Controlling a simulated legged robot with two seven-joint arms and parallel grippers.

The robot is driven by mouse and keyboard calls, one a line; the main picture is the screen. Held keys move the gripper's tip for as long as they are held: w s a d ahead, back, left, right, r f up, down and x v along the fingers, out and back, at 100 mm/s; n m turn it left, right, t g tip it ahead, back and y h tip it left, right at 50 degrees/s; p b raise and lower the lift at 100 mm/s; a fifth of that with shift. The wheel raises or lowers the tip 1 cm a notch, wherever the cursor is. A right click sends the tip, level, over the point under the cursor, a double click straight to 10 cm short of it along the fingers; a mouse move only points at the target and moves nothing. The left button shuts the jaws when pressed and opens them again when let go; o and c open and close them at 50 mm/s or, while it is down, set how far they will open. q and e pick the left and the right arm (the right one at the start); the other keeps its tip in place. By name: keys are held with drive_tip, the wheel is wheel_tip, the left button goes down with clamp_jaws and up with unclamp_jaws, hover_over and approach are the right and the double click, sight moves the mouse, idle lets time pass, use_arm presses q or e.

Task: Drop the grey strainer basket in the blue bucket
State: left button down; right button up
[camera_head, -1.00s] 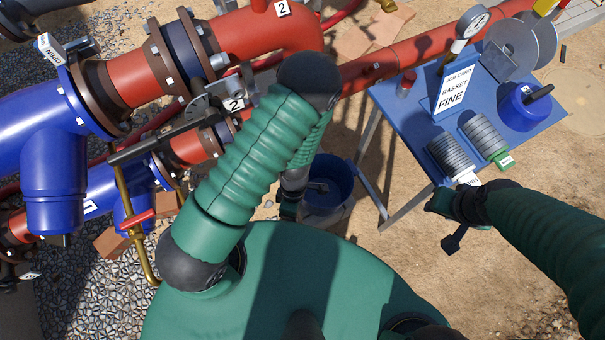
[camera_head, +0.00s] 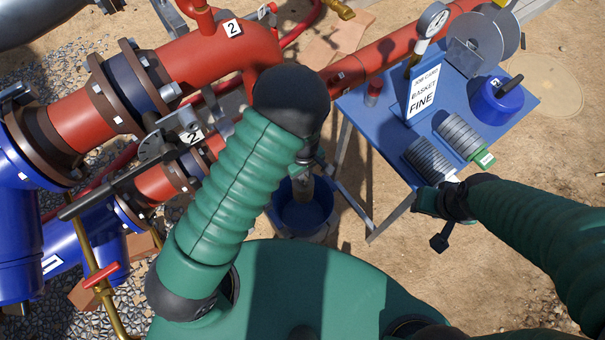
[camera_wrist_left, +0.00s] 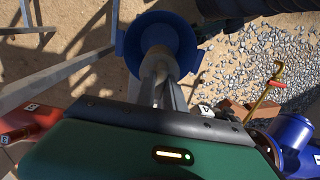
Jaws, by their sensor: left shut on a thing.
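The blue bucket (camera_head: 306,215) stands on the ground left of the table and also shows in the left wrist view (camera_wrist_left: 136,50). My left gripper (camera_head: 303,178) hangs over it, partly hidden by my own arm. In the left wrist view its fingers (camera_wrist_left: 168,92) are shut on the grey strainer basket (camera_wrist_left: 157,62), which is over the bucket's opening. Only part of the basket shows, and its height above the bucket floor is hard to tell. My right gripper (camera_head: 432,202) is by the table's front edge; its jaws are unclear.
The blue table (camera_head: 385,130) holds two ribbed grey cylinders (camera_head: 430,158), a job card reading BASKET FINE (camera_head: 424,95), a gauge and a blue lid-like part (camera_head: 497,101). Red and blue pipes (camera_head: 210,60) fill the left. A table leg (camera_head: 342,150) is close to the bucket.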

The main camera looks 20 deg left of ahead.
use_arm(q)
wheel_tip(320, 180, down, 13)
drive_tip(key=b, duration=0.9)
drive_tip(key=shift+d+r, duration=0.1)
drive_tip(key=c, duration=0.9)
unclamp_jaws()
drive_tip(key=shift+s, duration=0.1)
drive_tip(key=shift+o, duration=0.2)
wheel_tip(320, 180, up, 7)
drive_tip(key=p, duration=0.7)
drive_tip(key=shift+r, duration=0.15)
